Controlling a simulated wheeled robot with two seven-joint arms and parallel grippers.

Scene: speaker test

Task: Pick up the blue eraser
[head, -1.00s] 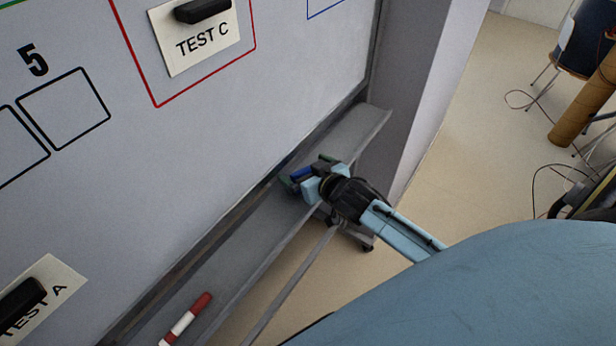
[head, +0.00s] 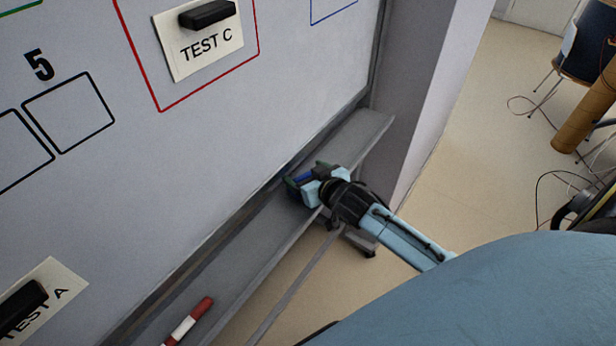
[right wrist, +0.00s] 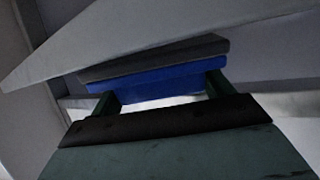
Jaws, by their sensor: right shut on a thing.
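The blue eraser (right wrist: 160,83), blue with a dark grey layer, sits between the green fingertips of my right gripper (right wrist: 162,90) in the right wrist view. In the head view the right gripper (head: 303,181) is at the tray (head: 245,222) below the whiteboard, near the tray's far end. It is shut on the eraser, and a little of the eraser's blue (head: 304,176) shows there. The gripper hides most of the eraser in the head view. I cannot tell whether the eraser touches the tray. My left gripper is not in view.
The whiteboard (head: 200,150) rises behind the tray and holds the TEST C card (head: 208,55) and the TEST A card (head: 60,290), each with a black piece on it. A red and white marker (head: 188,322) lies on the near tray. A pillar (head: 430,100) stands right of the board.

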